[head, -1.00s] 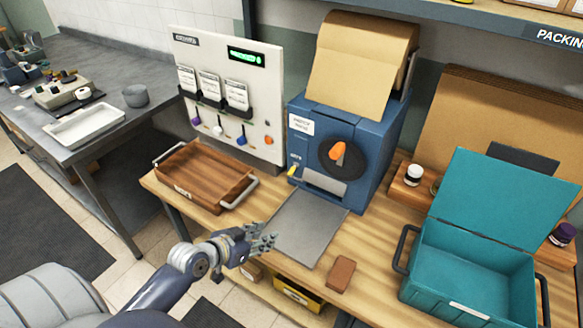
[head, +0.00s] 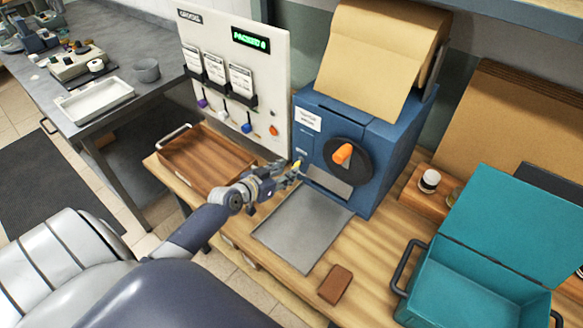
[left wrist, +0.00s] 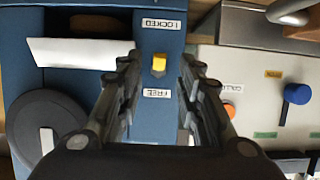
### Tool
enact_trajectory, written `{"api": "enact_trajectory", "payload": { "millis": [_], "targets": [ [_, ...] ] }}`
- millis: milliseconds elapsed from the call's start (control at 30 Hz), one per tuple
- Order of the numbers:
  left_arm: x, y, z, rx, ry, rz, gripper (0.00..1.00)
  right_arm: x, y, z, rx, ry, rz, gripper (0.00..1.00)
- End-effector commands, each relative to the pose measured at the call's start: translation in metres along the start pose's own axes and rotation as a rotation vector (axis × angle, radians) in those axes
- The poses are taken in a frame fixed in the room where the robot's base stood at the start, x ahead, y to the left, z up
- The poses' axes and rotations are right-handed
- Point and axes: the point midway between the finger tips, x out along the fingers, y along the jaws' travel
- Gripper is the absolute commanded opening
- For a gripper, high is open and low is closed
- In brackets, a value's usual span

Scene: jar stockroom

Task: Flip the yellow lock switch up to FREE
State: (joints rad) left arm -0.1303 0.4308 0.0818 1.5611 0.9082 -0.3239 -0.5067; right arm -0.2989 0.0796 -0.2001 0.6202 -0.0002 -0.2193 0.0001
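The yellow lock switch (left wrist: 159,63) is on the front of the blue machine (left wrist: 149,125), between a LOCKED label (left wrist: 162,24) and a FREE label (left wrist: 158,93). The left wrist view is upside down, so FREE is the upper label. The switch stands nearer LOCKED; its exact tilt is hard to tell. In the head view the switch (head: 297,165) shows just past my left gripper (head: 284,174). My left gripper is open and empty; in the left wrist view its fingers (left wrist: 158,72) stand apart on either side of the switch. My right gripper is not in view.
An orange-handled dial (head: 343,153) is right of the switch. A white panel (head: 270,85) with coloured knobs stands left. A wooden tray (head: 207,165), a grey plate (head: 303,228), a brown block (head: 335,285) and an open teal case (head: 470,280) are on the bench.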

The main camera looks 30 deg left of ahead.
Motion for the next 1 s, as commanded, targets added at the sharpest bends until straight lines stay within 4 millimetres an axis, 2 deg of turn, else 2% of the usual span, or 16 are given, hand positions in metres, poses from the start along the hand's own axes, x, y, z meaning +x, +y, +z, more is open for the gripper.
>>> {"api": "enact_trajectory", "payload": {
  "millis": [100, 233, 633, 667, 800, 1000],
  "targets": [
    [0.018, 0.000, 0.000, -0.001, 0.000, 0.000, 0.33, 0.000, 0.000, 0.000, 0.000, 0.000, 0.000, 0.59],
    [0.029, 0.000, 0.001, 0.000, -0.001, 0.000, 0.33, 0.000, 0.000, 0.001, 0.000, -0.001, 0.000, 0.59],
    [0.036, 0.000, 0.001, 0.001, -0.002, 0.001, 0.33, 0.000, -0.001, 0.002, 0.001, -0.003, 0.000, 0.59],
    [0.036, 0.001, 0.001, 0.001, -0.002, 0.001, 0.31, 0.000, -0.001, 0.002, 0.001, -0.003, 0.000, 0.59],
    [0.036, 0.000, 0.001, 0.001, -0.002, 0.001, 0.00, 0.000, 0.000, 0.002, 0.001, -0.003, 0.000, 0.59],
    [0.036, 0.000, 0.001, 0.001, -0.002, 0.000, 0.00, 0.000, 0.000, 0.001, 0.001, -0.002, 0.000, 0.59]
  ]
}}
